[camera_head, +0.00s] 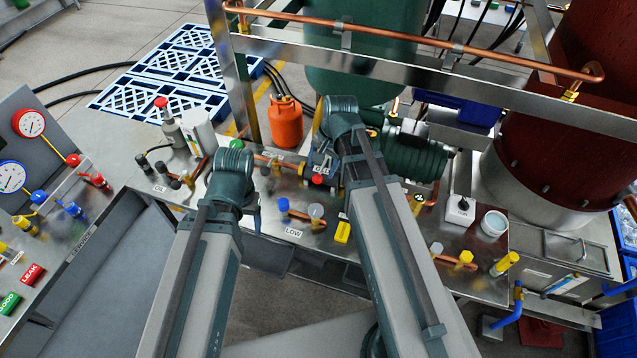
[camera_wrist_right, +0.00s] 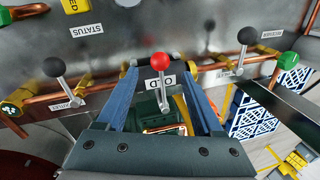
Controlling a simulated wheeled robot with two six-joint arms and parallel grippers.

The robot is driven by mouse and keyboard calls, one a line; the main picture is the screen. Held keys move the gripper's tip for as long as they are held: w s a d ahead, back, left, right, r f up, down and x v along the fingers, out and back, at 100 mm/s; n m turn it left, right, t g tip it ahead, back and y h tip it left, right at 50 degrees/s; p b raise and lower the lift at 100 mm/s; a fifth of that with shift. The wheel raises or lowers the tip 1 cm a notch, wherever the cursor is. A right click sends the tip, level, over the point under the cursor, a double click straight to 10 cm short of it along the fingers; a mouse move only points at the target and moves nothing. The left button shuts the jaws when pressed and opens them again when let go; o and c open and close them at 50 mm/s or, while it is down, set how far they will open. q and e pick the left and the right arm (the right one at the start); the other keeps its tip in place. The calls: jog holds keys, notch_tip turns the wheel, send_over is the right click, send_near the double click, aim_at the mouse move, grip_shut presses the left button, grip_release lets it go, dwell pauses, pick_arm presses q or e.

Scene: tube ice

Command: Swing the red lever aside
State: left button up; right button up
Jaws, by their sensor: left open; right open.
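The red lever shows in the right wrist view as a red ball knob (camera_wrist_right: 160,62) on a short metal stem above a valve on a copper pipe. In the head view its red knob (camera_head: 317,179) is just below my right wrist. My right gripper (camera_wrist_right: 160,78) is open, with one blue finger on each side of the lever. I cannot tell whether either finger touches the stem. In the head view my right gripper (camera_head: 323,160) is partly hidden by its own wrist. My left gripper (camera_head: 256,205) is open, away from the lever at the left; its fingers are mostly hidden.
Black-knobbed levers stand left (camera_wrist_right: 54,67) and right (camera_wrist_right: 247,36) of the red one. An orange gas cylinder (camera_head: 286,122) and a green motor (camera_head: 415,155) stand close behind. A steel frame with a copper pipe (camera_head: 420,40) crosses above. The bench front holds more valves.

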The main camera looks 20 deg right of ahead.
aim_at(318, 176)
jog(key=f+b, duration=0.4)
jog(key=f, duration=0.1)
jog(key=shift+w+a+f, duration=0.25)
jog(key=shift+w+a, duration=0.1)
jog(key=shift+w, duration=0.05)
grip_shut()
dwell(1.1)
